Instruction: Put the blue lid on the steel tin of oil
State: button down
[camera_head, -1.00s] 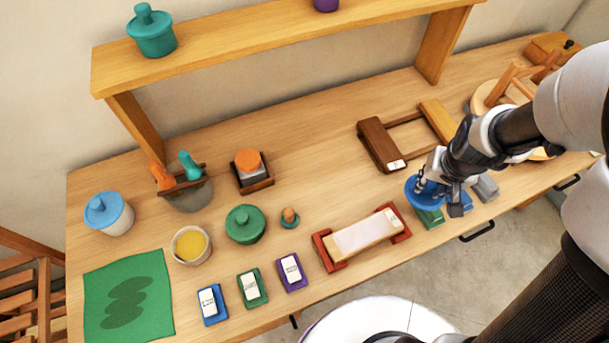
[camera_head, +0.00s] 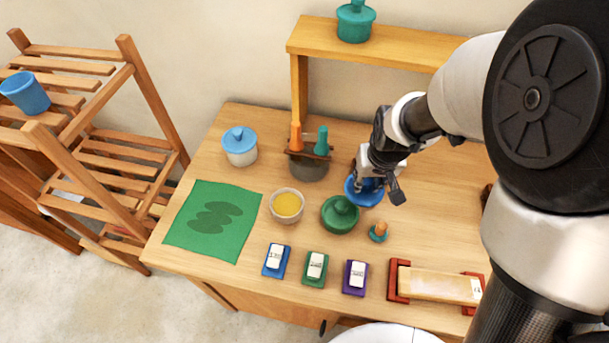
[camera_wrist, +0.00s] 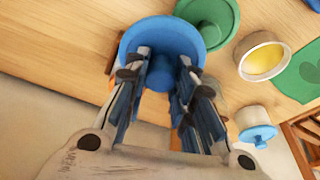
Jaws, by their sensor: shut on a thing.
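My gripper (camera_head: 372,182) is shut on the blue lid (camera_head: 363,197), seen below the fingers. In the wrist view the blue lid (camera_wrist: 165,50) is a wide blue disc between the fingers (camera_wrist: 158,85). An open round pale container (camera_head: 287,205) with yellow contents stands left of the lid, apart from it. It looks like the tin of oil, though its steel is not clear; it also shows in the wrist view (camera_wrist: 261,58). The lid is held behind and right of a green lidded item (camera_head: 340,216).
A white pot with light-blue lid (camera_head: 239,148) stands behind the green cloth (camera_head: 212,222). A rack with orange and teal handles (camera_head: 309,155) is beside my gripper. Several labelled blocks (camera_head: 315,268) line the front. A small wooden knob (camera_head: 380,232) stands right of the green item.

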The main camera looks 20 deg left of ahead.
jog(key=s+a+n+y, duration=0.1)
jog(key=s+a+n, duration=0.2)
jog(key=a, duration=0.6)
jog(key=s+a+n, duration=0.2)
jog(key=s+a, duration=0.1)
jog(key=a, duration=0.7)
jog(key=shift+g, duration=0.4)
jog(key=shift+w+d+f+b, duration=0.1)
jog(key=shift+f+b, duration=1.35)
jog(key=shift+f, duration=0.15)
jog(key=shift+w+d+f+b, duration=0.1)
jog(key=shift+f+b, duration=1.35)
jog(key=shift+f, duration=0.1)
jog(key=shift+s+f+b, duration=0.1)
jog(key=shift+f+b, duration=0.35)
jog(key=shift+f, duration=0.1)
jog(key=c, duration=1.3)
grip_release()
jog(key=shift+o, duration=0.6)
jog(key=o, duration=0.8)
jog(key=shift+r, duration=0.15)
